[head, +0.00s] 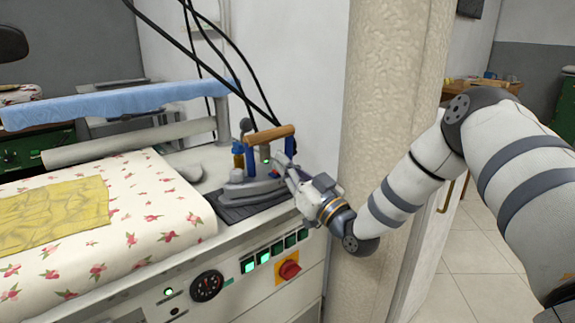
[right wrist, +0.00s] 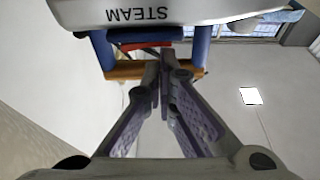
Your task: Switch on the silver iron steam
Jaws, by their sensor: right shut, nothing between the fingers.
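The silver iron (head: 250,190) stands on a dark pad (head: 232,213) at the back right corner of the ironing station. It has a wooden handle (head: 270,133) on blue posts, and a small green light shows under the handle. In the right wrist view, the iron's silver body (right wrist: 225,12) bears the word STEAM upside down, with a red part under it near the handle (right wrist: 125,70). My right gripper (head: 284,163) is shut and empty at the iron's right side; its fingertips (right wrist: 166,62) overlap the handle area. Whether they touch is unclear. My left gripper is out of view.
A padded board with rose-print cover (head: 150,215) and a yellow cloth (head: 55,215) lie to the left. The front panel has a gauge (head: 207,286), lit green switches and a red knob (head: 289,270). Black cables hang above the iron. A thick column (head: 385,100) stands behind my right arm.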

